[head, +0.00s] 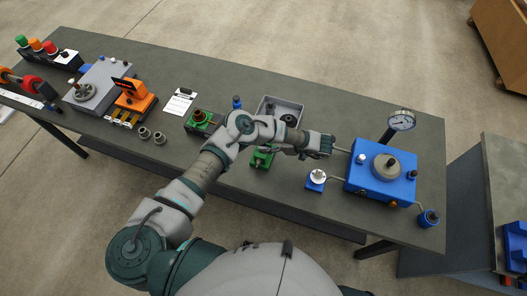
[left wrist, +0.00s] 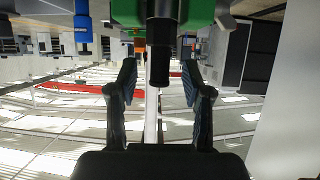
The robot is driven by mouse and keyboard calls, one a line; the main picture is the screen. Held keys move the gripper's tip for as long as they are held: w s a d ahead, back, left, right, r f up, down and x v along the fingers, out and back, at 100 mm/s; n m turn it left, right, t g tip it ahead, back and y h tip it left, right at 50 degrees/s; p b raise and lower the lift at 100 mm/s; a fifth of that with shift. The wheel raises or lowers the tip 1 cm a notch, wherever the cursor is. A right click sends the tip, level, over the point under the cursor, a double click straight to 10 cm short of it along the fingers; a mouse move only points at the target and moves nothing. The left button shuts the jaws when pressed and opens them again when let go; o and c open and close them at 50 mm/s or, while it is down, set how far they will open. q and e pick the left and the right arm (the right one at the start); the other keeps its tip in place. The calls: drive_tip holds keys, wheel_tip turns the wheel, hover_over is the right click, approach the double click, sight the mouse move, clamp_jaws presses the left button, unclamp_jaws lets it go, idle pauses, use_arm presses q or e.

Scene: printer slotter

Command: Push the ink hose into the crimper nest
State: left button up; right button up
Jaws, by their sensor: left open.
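In the left wrist view a green block (left wrist: 205,12) fills the top edge, and a black ribbed cylinder (left wrist: 160,55) projects from it; this may be the ink hose. The cylinder lines up with the gap between the fingers of my left gripper (left wrist: 159,85), which is open with nothing clamped. I cannot tell whether the cylinder is between the fingers or just beyond them. In the head view a green block (head: 262,158) shows below my left arm, whose links hide much around it. I cannot tell which part is the crimper nest. My right gripper is out of view.
A blue unit (head: 360,180) with a gauge (head: 402,121) stands right of my wrist, a small blue block (head: 316,180) before it. A grey tray (head: 280,106) lies behind my arm. A green device (head: 201,120) and an orange machine (head: 134,97) stand to the left.

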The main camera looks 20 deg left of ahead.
use_arm(q)
drive_tip(key=v, duration=1.2)
drive_tip(key=shift+f, duration=0.2)
